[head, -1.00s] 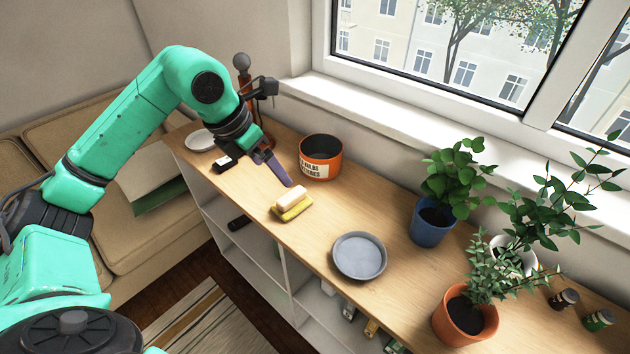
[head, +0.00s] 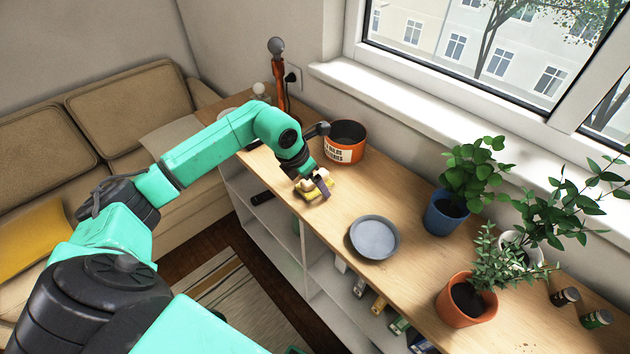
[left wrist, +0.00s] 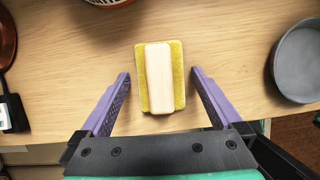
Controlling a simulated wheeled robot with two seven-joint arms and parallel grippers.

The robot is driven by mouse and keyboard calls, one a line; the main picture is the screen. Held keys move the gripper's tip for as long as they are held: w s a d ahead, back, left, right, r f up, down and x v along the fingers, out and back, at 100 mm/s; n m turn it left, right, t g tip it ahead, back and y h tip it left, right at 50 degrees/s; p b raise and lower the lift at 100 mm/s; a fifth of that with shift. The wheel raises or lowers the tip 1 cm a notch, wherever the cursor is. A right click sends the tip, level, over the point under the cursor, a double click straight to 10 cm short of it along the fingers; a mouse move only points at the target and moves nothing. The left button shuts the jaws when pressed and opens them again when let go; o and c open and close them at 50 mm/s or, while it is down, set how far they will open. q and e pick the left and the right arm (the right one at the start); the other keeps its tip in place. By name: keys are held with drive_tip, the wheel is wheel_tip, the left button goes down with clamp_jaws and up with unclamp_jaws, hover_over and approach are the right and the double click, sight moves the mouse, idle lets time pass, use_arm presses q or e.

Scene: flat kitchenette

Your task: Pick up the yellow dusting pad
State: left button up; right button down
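The yellow dusting pad (left wrist: 178,88) lies flat on the wooden shelf top, with a pale cream block-shaped handle (left wrist: 158,78) on its upper side. In the head view the pad (head: 312,195) is partly hidden by my left gripper (head: 318,185). In the left wrist view my left gripper (left wrist: 160,80) is open, with one purple finger on each side of the pad and a gap between each finger and the pad. My right gripper is not in view.
A grey round dish (head: 374,238) lies to the right of the pad. An orange pot with a label (head: 345,143) stands behind it. Potted plants, including a blue pot (head: 445,215), stand farther right. The shelf's front edge is close to the pad.

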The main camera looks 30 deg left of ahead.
use_arm(q)
drive_tip(key=c, duration=1.2)
drive_tip(key=shift+r, duration=0.55)
wheel_tip(320, 180, up, 19)
drive_tip(key=b, duration=0.1)
